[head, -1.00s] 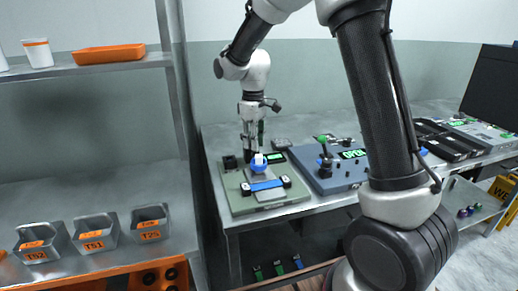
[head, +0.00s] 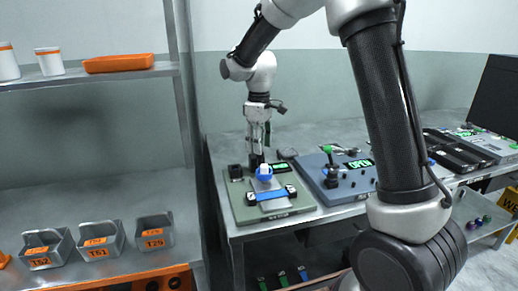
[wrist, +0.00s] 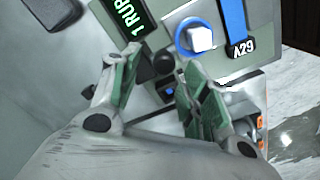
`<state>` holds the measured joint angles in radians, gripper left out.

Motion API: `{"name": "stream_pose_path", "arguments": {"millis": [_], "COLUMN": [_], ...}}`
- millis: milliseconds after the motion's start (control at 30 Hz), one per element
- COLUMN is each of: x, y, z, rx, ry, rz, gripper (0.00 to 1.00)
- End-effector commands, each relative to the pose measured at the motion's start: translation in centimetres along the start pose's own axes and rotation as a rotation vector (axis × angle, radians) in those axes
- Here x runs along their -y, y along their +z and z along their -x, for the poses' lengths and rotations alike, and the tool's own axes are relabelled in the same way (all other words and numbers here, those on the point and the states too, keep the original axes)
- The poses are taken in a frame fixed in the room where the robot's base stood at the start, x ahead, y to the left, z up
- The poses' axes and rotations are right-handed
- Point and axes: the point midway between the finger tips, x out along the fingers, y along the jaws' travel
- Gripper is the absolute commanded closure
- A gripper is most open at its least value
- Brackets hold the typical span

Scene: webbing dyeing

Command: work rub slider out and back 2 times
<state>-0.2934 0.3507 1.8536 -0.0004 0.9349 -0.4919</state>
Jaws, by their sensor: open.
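The rub station is a grey-green plate (head: 240,208) on the bench, with a blue strap (head: 270,194) across its grey bed. A white knob with a blue collar (head: 265,173), seemingly the slider's, sits at the strap's back edge. In the wrist view the white knob (wrist: 200,38) is right of my fingers, and a display (wrist: 126,18) reads "1 RUB". My gripper (head: 261,146) points down above the back of the plate. In the wrist view my gripper (wrist: 158,64) is open and empty.
A blue-grey panel (head: 352,193) with a green-topped lever and an "OPEN" display stands right of the plate. Black trays (head: 452,150) lie further right. Left, a rack holds labelled bins (head: 98,241) and an orange tray (head: 118,62). My arm crosses the right side.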

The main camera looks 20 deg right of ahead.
Motion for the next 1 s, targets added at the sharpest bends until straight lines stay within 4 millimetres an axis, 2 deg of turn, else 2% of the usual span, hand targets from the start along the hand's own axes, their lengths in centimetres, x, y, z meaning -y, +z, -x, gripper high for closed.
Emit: {"name": "stream_pose_path", "arguments": {"millis": [200,400,600,933,1000], "x": [-0.1,-0.1,-0.1,0.3,1.0], "y": [-0.1,-0.1,-0.1,0.0,0.8], "z": [5.1,8.5,9.7,10.0,9.5], "rx": [-0.005,-0.004,-0.001,-0.005,0.006], "ry": [0.003,0.002,0.001,0.003,-0.003], "rz": [0.0,0.0,0.0,0.005,0.01], "gripper": [0.54,0.54,0.54,0.54,0.54]}}
